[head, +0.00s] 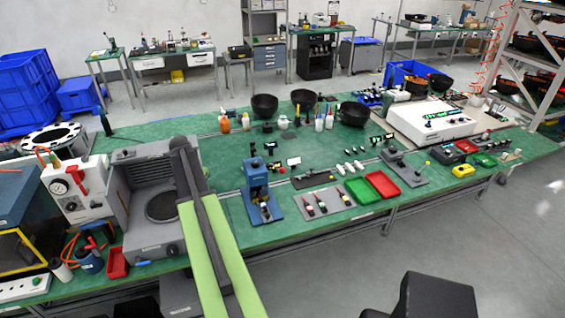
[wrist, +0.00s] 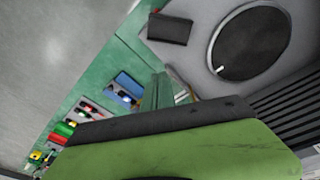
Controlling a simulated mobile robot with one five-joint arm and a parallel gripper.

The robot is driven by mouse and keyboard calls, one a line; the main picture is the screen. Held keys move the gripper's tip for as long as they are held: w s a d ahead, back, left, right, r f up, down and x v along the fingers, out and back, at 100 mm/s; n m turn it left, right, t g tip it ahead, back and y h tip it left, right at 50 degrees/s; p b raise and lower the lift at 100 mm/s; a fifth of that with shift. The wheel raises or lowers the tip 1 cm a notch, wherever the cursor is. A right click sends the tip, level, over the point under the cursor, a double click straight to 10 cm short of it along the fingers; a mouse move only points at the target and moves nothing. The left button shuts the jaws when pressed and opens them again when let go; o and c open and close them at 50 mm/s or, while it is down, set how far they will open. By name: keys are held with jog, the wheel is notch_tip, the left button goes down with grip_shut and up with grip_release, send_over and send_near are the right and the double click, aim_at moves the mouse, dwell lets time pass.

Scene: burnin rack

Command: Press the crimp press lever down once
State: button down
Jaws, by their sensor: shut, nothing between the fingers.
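A blue upright bench press (head: 257,182), which looks like the crimp press, stands on the green table right of my arm. Its dark top part (head: 255,162) may be the lever, but its exact position is too small to tell. In the wrist view a blue part, probably its base (wrist: 127,85), shows left of centre. My gripper (head: 180,146) is shut and empty. It is left of the press and apart from it, over the grey machine with the round plate. My arm's green and dark parts fill the lower wrist view.
The grey machine (head: 125,185) with a dark round plate (wrist: 250,42) lies under my gripper. Right of the press are a grey board (head: 322,202), a green tray (head: 361,190) and a red tray (head: 383,184). Black bowls (head: 265,106) stand behind. The floor in front is mostly clear.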

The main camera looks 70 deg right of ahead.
jog(key=s+d+r+m+p, duration=0.2)
jog(key=s+d, duration=0.3)
jog(key=d, duration=0.2)
jog(key=s+d+r+m+p, duration=0.2)
jog(key=s+d+r, duration=0.1)
jog(key=s+d, duration=0.4)
jog(key=m+g+p, duration=0.1)
jog(key=m+p, duration=0.1)
jog(key=m, duration=0.2)
send_near(281, 169)
jog(key=shift+s+f, duration=0.15)
jog(key=shift+f, duration=0.15)
jog(key=shift+f, duration=0.15)
jog(key=b+x, duration=0.6)
jog(key=b, duration=0.1)
jog(key=shift+s+d+f, duration=0.1)
jog(key=shift+d+f, duration=0.15)
jog(key=shift+f, duration=0.05)
